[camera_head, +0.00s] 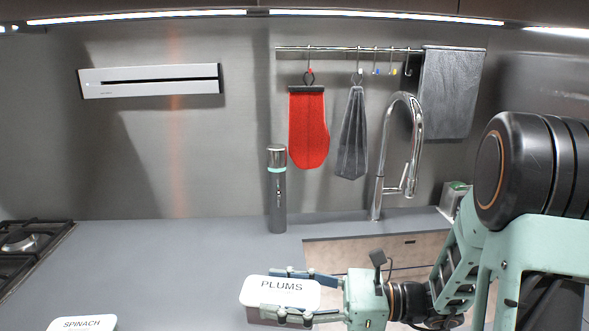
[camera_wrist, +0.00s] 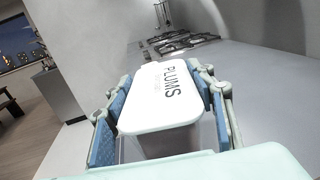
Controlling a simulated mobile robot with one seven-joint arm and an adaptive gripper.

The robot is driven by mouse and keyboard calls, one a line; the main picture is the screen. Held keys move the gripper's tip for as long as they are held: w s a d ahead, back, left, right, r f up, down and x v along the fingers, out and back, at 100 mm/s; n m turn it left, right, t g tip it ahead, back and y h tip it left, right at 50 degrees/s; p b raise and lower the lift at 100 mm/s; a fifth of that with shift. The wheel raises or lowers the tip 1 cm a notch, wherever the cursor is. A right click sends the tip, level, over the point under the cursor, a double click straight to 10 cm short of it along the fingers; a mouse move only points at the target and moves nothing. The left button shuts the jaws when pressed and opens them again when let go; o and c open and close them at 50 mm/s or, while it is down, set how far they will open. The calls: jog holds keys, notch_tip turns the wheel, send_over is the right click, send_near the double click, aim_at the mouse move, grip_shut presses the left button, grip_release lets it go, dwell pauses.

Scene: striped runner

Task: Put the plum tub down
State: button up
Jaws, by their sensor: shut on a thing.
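The plum tub (camera_head: 275,287) has a white lid lettered "PLUMS" and sits between the fingers of my gripper (camera_head: 290,293) at the lower middle of the head view. In the wrist view the tub (camera_wrist: 158,105) lies between the two blue-padded fingers of my gripper (camera_wrist: 165,110), which are shut on its sides. The tub is level, lid up. I cannot tell from these views whether its base touches the counter. The lower part of the tub is mostly hidden.
A spinach tub (camera_head: 82,323) shows at the bottom left edge. The grey counter (camera_head: 160,265) is clear between it and the plum tub. A gas hob (camera_head: 25,245) is at the left, a dark cylinder (camera_head: 277,200) at the back, and a tap (camera_head: 408,150) behind at right.

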jog(key=w+d+f+m+t+h, duration=0.25)
jog(key=w+d+f+t, duration=0.3)
jog(key=d, duration=0.35)
jog(key=w+d+f+m+t+h, duration=0.1)
jog(key=w+d+f+m+t, duration=0.4)
jog(key=d, duration=0.3)
notch_tip(320, 180, up, 7)
jog(key=w+n+g+p, duration=0.1)
jog(key=p, duration=1.1)
jog(key=shift+a+f, duration=0.15)
jog(key=shift+p, duration=0.35)
jog(key=shift+m+t+h, duration=2.35)
jog(key=shift+h, duration=0.8)
